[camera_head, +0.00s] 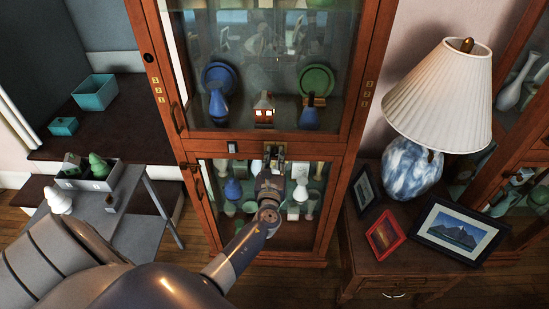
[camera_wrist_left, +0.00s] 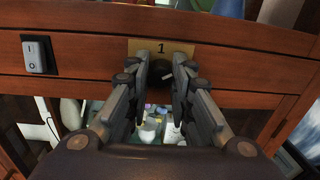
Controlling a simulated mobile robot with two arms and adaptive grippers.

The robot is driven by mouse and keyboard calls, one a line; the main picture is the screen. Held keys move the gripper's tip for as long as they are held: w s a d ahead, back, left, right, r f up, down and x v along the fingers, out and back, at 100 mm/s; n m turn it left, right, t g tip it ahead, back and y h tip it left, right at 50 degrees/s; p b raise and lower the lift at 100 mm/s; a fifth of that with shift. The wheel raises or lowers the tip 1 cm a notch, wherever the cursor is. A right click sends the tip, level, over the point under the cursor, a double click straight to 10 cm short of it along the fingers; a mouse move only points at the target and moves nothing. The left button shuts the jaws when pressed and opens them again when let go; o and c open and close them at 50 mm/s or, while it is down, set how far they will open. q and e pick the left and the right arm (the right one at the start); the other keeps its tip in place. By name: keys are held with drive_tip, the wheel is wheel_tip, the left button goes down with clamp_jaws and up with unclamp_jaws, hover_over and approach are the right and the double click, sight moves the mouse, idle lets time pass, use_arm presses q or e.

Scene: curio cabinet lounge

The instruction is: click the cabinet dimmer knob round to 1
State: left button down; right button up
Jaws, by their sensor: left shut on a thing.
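The dark cabinet dimmer knob (camera_wrist_left: 160,74) sits on the cabinet's middle rail, just below the "1" on a brass plate (camera_wrist_left: 142,46). A pale line shows on the knob, but its exact setting is hard to read. My left gripper (camera_wrist_left: 162,72) is shut on the knob, one finger on each side, partly hiding it. In the head view, my left gripper (camera_head: 271,165) reaches up to the same rail and covers the knob; part of the brass plate (camera_head: 280,152) shows there. My right gripper is not in view.
A rocker switch (camera_wrist_left: 38,54) is left of the plate on the rail. The cabinet's glass doors (camera_head: 290,60) hold plates, vases and a small lit house. A lamp (camera_head: 437,95) and picture frames (camera_head: 460,230) stand on a side table at right. A grey table (camera_head: 150,215) is at left.

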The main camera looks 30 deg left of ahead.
use_arm(q)
drive_tip(key=shift+f+n+b, duration=0.3)
drive_tip(key=shift+n+b, duration=0.8)
drive_tip(key=shift+b, duration=0.25)
drive_tip(key=n+b, duration=0.4)
drive_tip(key=shift+n+y+b, duration=0.3)
drive_tip(key=n+b, duration=0.3)
drive_tip(key=n, duration=0.1)
drive_tip(key=shift+d+r+n+b, duration=0.1)
drive_tip(key=shift+r+n+b, duration=0.05)
drive_tip(key=shift+n+b, duration=0.55)
drive_tip(key=c, duration=1.4)
unclamp_jaws()
drive_tip(key=shift+s, duration=0.1)
